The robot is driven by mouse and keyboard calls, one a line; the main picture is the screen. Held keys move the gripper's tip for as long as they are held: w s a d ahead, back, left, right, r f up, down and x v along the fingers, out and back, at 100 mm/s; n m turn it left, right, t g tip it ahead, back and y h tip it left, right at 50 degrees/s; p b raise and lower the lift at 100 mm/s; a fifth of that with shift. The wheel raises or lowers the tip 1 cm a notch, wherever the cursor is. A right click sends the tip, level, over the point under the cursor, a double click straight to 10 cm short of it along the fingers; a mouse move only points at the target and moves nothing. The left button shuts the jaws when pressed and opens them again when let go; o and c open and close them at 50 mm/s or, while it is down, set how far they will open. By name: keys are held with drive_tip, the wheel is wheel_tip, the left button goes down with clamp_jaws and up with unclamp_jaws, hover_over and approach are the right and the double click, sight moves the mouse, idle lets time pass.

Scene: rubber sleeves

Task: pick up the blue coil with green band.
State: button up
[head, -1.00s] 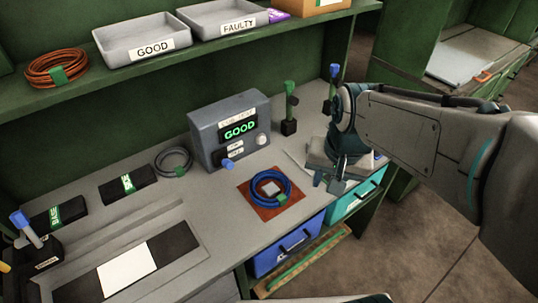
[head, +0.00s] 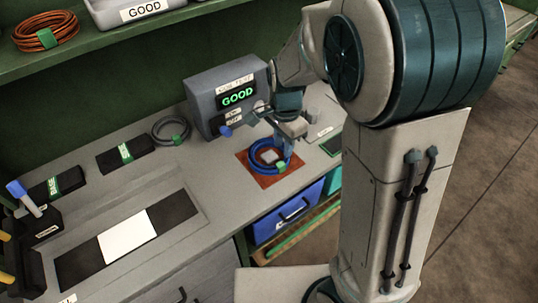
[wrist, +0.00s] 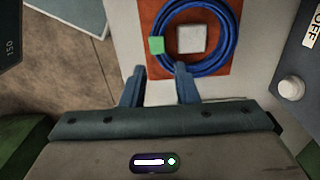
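The blue coil (head: 256,165) lies flat on a reddish-brown mat (head: 264,183) on the workbench, around a small pale block (head: 269,156). The coil also shows in the wrist view (wrist: 219,62), with its green band (wrist: 156,45) on the left side. My gripper (head: 284,158) is over the right part of the coil in the head view and hides some of it. In the wrist view my gripper (wrist: 160,70) is open and empty. Its fingertips are just short of the banded part of the coil, one on each side of the band's line. Contact cannot be told.
A grey tester (head: 228,92) reading GOOD stands just behind the mat. A grey coil with green band (head: 171,131) lies to its left. An orange coil (head: 45,32) and a GOOD tray (head: 140,10) are on the shelf.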

sight(280, 164)
wheel_tip(280, 164, down, 3)
drive_tip(key=shift+r, duration=0.2)
drive_tip(key=f, duration=0.5)
drive_tip(key=shift+s+a, duration=0.3)
drive_tip(key=shift+s, duration=0.1)
clamp_jaws()
